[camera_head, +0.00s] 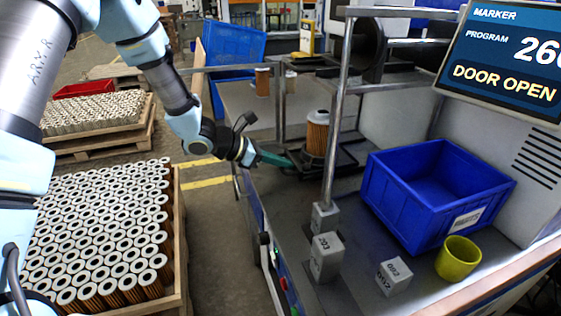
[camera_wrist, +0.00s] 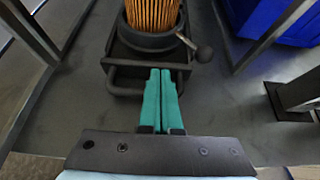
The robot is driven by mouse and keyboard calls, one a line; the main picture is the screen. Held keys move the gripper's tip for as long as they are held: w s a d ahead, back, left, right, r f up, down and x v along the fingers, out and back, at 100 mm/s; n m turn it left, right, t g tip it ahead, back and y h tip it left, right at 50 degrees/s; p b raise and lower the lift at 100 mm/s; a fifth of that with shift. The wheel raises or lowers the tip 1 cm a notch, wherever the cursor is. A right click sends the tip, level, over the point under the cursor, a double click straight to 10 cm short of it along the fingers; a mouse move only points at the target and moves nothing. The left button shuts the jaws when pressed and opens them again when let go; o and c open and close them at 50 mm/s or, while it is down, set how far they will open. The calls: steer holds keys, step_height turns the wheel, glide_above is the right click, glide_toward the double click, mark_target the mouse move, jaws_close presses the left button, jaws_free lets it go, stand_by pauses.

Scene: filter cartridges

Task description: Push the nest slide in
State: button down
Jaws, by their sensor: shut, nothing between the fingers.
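The nest slide (camera_wrist: 118,78) is a dark carriage with a round nest and a bar handle at its front edge. In the head view it sits on the machine's grey deck (camera_head: 300,162). A filter cartridge (camera_head: 317,133) with orange-brown pleats and a pale cap stands upright in the nest; its lower pleats show in the wrist view (camera_wrist: 152,14). My gripper (camera_wrist: 161,72) is shut and empty, with its green fingers side by side. Its fingertips are at the slide's front bar; I cannot tell whether they touch it. A ball-ended lever (camera_wrist: 203,53) stands at the nest's right.
A blue crate (camera_head: 400,205), a yellow-green cup (camera_head: 458,259) and grey marked blocks (camera_head: 326,257) stand to the right and front. A metal frame post (camera_head: 337,110) rises beside the slide. A pallet of cartridges (camera_head: 100,235) is at left.

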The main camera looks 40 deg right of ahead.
mark_target(312, 153)
steer(key=s+d+b, duration=0.1)
steer(key=d, duration=0.1)
steer(key=s+d+b, duration=0.1)
steer(key=d, duration=0.2)
steer(key=s+d+b, duration=0.1)
steer(key=d, duration=0.2)
steer(key=shift+s+d+f, duration=0.1)
steer(key=shift+s+d+r, duration=0.15)
steer(key=shift+d+r, duration=0.05)
steer(key=shift+d, duration=0.15)
steer(key=shift+r, duration=0.15)
